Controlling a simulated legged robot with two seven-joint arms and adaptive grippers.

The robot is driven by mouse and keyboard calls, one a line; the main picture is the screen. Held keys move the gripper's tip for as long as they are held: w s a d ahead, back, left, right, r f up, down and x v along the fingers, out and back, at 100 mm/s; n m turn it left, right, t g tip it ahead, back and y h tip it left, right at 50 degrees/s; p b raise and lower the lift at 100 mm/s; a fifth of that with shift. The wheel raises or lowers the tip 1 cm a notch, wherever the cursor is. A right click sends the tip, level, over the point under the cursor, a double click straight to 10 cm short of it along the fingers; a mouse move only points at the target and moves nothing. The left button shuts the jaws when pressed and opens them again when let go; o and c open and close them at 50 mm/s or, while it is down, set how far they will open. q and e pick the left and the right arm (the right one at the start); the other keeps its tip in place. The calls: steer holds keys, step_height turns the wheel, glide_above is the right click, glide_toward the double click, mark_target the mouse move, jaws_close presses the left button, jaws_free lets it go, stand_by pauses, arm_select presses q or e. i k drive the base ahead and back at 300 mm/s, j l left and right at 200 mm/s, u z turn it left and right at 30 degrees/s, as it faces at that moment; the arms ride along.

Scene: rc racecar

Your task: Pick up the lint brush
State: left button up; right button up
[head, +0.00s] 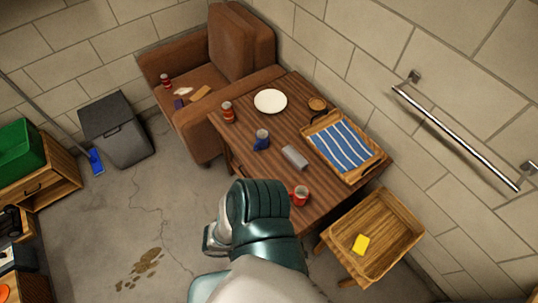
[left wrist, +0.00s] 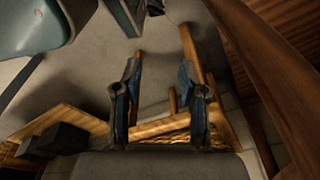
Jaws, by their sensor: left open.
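No object is clearly recognisable as a lint brush. A small grey, rounded item (head: 294,157) lies on the wooden table (head: 250,150) in the head view; I cannot tell what it is. Small purple (head: 179,104) and tan (head: 201,94) items lie on the brown armchair's seat, too small to identify. My left gripper (left wrist: 160,95) is open in the left wrist view, with nothing between its fingers. Wooden bars and floor show beyond it. A teal arm part of mine covers the lower middle of the head view. My right gripper is not visible.
On the table are a white plate (head: 270,101), a blue mug (head: 262,139), a red mug (head: 300,195), a can (head: 228,112) and a tray with striped cloth (head: 341,146). A wooden tray-topped stand (head: 391,229) holds a yellow item (head: 361,244). A bin (head: 117,130) stands left; floor between is open.

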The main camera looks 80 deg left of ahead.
mark_target(300, 163)
steer(key=u, duration=2.3)
steer(key=k+l+z, duration=0.1)
steer(key=k+z, duration=0.2)
steer(key=k, duration=0.35)
steer(key=i+j+z, duration=0.1)
steer(key=z, duration=0.3)
steer(key=j+z, duration=0.2)
steer(key=z, duration=0.2)
steer(key=j+z, duration=0.2)
steer(key=z, duration=0.25)
steer(key=j+z, duration=0.2)
steer(key=z, duration=0.2)
steer(key=i+j, duration=0.05)
